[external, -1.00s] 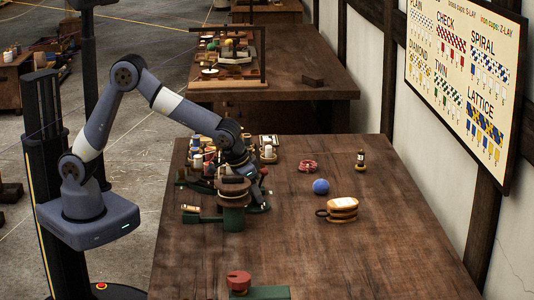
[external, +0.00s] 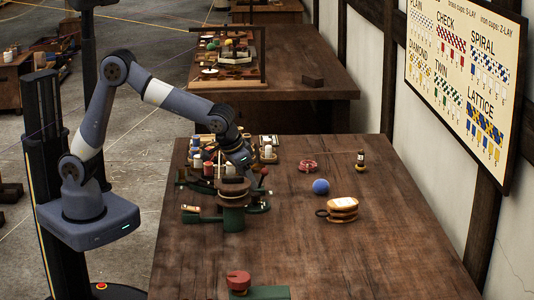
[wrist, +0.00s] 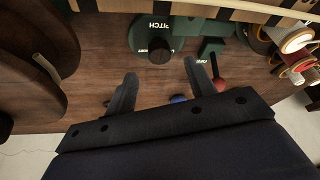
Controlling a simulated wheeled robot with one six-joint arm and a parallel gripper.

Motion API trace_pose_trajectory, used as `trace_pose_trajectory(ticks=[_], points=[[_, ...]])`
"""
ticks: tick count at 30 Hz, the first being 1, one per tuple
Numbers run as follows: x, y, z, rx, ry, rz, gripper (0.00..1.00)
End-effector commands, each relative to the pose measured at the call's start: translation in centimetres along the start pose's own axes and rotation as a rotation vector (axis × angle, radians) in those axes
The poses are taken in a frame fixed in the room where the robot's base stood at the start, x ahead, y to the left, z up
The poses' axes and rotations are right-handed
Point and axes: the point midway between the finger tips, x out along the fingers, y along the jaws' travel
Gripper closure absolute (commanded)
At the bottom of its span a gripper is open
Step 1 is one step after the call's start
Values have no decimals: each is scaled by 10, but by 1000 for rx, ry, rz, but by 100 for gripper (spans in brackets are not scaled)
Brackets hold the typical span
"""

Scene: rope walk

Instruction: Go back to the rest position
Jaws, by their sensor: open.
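My gripper (external: 250,182) is low over the bench among the small rope-making fittings, partly hidden behind the round-topped green post (external: 233,200). In the wrist view the two dark fingers (wrist: 160,84) stand wide apart with nothing between them. A green dial marked PITCH with a dark knob (wrist: 159,50) lies beyond the fingertips. My arm is bent over from its base at the left, reaching down to the bench.
A red knob (external: 238,281) is at the front.

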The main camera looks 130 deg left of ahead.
Motion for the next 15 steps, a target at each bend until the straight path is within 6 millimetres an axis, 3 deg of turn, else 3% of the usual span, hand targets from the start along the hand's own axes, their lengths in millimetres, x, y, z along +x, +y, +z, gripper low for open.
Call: trace_pose_trajectory(ticks=[8,9,15], points=[[58,-1,1,1,-3,-2,48],[51,-1,-2,27,1,12,48],[51,-1,-1,141,0,59,48]])
